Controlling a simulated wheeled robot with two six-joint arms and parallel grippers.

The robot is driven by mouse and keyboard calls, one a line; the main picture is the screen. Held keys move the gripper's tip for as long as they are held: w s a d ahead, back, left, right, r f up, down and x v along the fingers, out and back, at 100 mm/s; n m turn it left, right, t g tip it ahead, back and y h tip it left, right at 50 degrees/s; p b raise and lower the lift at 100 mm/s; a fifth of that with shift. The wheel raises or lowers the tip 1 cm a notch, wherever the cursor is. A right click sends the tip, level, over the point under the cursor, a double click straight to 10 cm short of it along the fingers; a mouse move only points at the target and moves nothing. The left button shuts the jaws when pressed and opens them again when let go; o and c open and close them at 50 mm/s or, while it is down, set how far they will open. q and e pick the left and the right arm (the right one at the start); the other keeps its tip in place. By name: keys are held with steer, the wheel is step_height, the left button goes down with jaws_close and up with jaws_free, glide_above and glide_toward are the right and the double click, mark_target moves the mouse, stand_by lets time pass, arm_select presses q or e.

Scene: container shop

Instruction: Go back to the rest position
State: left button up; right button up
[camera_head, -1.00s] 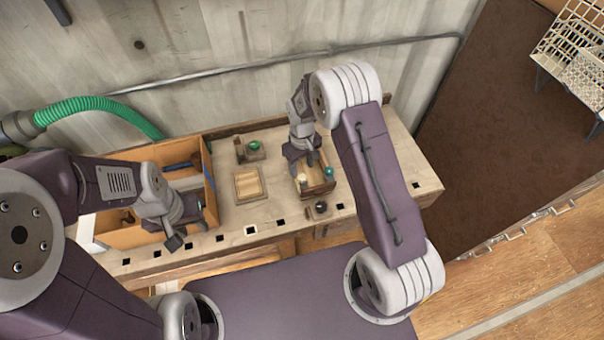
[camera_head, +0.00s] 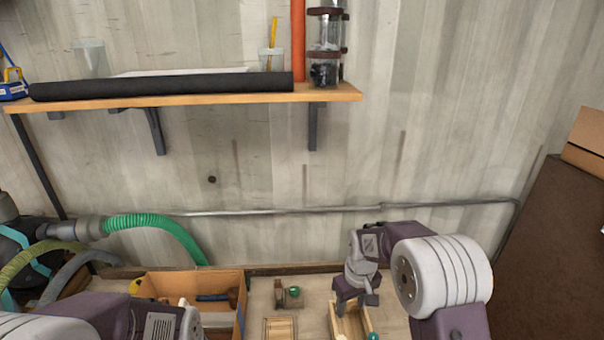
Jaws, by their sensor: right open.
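My right gripper (camera_head: 356,299) is at the lower right, pointing down over a small wooden box (camera_head: 350,325) on the workbench. Its jaws are open. The box's lower part is cut off by the picture's edge, and a teal round thing (camera_head: 373,336) shows at its right side. My left arm (camera_head: 150,318) comes in at the bottom left, in front of an open cardboard box (camera_head: 239,318). Its gripper is below the picture's edge.
A small wooden block with a green round thing (camera_head: 294,292) and a wooden tray (camera_head: 280,329) stand on the bench (camera_head: 312,290). A wall shelf (camera_head: 225,97) holds a black roll and jars. A green hose (camera_head: 160,222) and a metal pipe run along the wall.

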arm_select(q)
steer(key=shift+f+b, duration=0.45)
steer(key=shift+f, duration=0.25)
arm_select(e)
steer(key=s+d+m, duration=0.3)
steer(key=s+m, duration=0.1)
steer(key=s, duration=1.4)
steer(key=shift+s+f, duration=0.25)
steer(key=shift+s, duration=0.05)
arm_select(q)
steer(key=shift+s+r, duration=0.1)
steer(key=shift+s, duration=0.15)
arm_select(e)
steer(key=shift+s+r, duration=0.1)
steer(key=shift+s, duration=0.15)
arm_select(q)
steer(key=shift+w, duration=0.15)
arm_select(e)
steer(key=shift+w, duration=0.15)
